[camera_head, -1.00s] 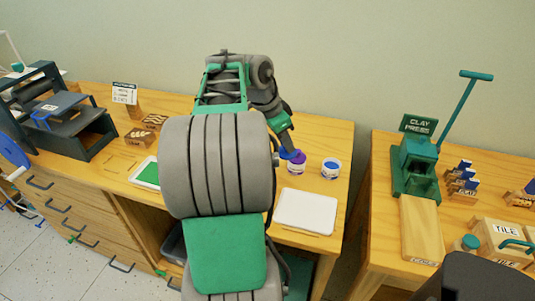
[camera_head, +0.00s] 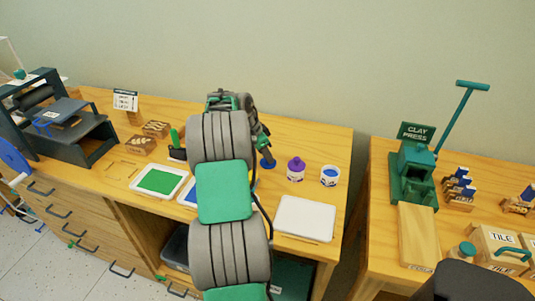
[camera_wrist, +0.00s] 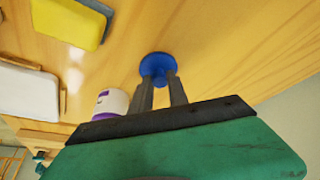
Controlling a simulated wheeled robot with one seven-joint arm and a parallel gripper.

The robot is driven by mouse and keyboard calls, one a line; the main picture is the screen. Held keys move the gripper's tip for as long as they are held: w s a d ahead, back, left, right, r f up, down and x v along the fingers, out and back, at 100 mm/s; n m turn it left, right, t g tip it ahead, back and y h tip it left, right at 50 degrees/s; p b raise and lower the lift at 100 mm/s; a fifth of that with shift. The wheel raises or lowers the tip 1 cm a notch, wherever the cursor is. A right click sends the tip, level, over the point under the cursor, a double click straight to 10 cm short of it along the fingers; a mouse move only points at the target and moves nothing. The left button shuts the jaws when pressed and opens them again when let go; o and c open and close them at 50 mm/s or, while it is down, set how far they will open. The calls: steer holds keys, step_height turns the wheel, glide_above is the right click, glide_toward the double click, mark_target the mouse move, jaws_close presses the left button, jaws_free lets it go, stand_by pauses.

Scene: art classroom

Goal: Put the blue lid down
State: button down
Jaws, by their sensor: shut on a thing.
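The blue lid (camera_head: 267,164) is a small round disc with a knob, just left of the purple-lidded jar (camera_head: 296,169). It also shows in the wrist view (camera_wrist: 157,62), held at the tips of my gripper's fingers (camera_wrist: 165,84). My gripper (camera_head: 265,152) is shut on it, low over the wooden tabletop; I cannot tell whether the lid touches the wood. The open jar with blue paint (camera_head: 330,175) stands to the right of the purple-lidded jar. That purple-lidded jar is partly hidden behind my gripper in the wrist view (camera_wrist: 112,102).
A white tray (camera_head: 306,217) lies in front of the jars. A green pad tray (camera_head: 160,181) lies left of my arm. The wrist view shows a yellow pad (camera_wrist: 70,20). A green clay press (camera_head: 413,172) stands on the right-hand table. Bare wood lies behind the jars.

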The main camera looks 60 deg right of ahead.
steer(key=c, duration=1.7)
jaws_free()
steer(key=shift+f, duration=0.15)
steer(key=shift+c, duration=0.2)
steer(key=o, duration=0.5)
steer(key=shift+c, duration=0.2)
